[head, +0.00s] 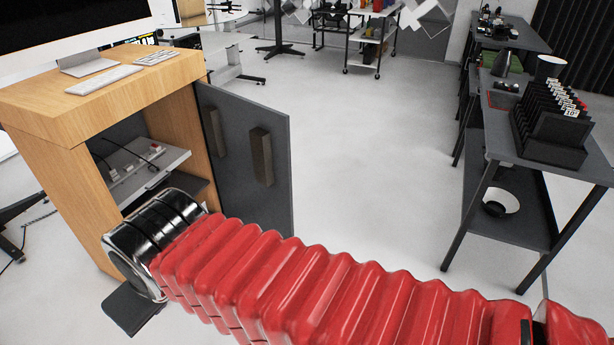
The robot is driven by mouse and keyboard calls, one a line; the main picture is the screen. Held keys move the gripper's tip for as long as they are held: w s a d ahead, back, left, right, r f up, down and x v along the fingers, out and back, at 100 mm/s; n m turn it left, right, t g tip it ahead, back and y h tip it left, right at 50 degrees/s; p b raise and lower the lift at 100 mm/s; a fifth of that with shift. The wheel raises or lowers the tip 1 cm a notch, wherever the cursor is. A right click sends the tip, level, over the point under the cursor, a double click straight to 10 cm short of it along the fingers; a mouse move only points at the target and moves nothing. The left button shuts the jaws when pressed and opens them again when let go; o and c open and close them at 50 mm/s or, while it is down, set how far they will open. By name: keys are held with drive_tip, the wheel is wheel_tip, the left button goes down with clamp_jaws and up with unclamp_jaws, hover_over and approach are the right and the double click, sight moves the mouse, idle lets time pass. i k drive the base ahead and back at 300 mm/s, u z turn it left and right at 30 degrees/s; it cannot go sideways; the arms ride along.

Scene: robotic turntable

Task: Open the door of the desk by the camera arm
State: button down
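The wooden desk (45,122) stands at the left. Its dark grey door (243,150) is swung wide open at the right side of the cabinet opening. One dark handle (262,156) shows on the door and another handle-like block (213,132) shows nearer the hinge side. My red ribbed arm crosses the bottom of the view and ends in a glossy black part of my gripper (150,243), in front of the cabinet opening and left of the door. The fingers are hidden or cannot be made out, so I cannot tell whether they are open.
Inside the cabinet is a grey shelf (138,172) with small parts and cables. A monitor and keyboard (104,79) are on the desktop. A dark table (510,150) with a black rack (552,125) stands at the right. The floor between is clear.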

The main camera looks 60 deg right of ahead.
sight(248, 141)
drive_tip(key=z, duration=0.6)
drive_tip(key=i, duration=1)
